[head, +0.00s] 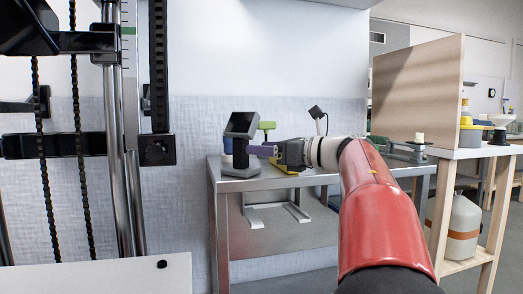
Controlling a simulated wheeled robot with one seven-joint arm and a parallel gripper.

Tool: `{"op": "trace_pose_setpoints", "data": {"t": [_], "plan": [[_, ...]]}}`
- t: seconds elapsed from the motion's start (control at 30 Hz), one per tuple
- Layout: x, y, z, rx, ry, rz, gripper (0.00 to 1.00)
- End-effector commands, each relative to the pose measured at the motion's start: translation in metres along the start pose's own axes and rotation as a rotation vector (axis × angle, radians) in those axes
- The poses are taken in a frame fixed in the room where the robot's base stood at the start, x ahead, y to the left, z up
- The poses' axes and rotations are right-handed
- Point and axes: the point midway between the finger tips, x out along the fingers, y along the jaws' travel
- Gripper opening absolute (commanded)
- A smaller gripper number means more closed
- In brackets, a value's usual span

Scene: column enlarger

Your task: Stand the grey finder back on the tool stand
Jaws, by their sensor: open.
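The grey finder (240,150), a grey block with a slanted dark face on top, stands upright at the left of a grey metal tool stand (238,187). My gripper (264,150) reaches in from the right, level with the finder and very close to its right side. Its purple-tipped fingers are open. Whether they touch the finder or stand around part of it cannot be told at this size. The finder's base appears to rest on the stand top.
A green-topped item (267,126), a small dark-headed lamp-like item (317,112) and something yellow (285,166) are behind or beside my gripper. The enlarger column (125,150) rises at left. A wooden panel (418,95) and white bench (465,152) stand at right.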

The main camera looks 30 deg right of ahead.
Motion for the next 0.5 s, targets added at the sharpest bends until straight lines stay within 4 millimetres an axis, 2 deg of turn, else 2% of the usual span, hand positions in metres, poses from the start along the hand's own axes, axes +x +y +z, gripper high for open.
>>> {"op": "trace_pose_setpoints", "data": {"t": [0.2,0.5], "plan": [[-0.0093,0.0000,-0.0002,-0.001,0.000,-0.001,0.54],[-0.0123,0.0002,0.0004,-0.001,0.000,-0.001,0.54]]}}
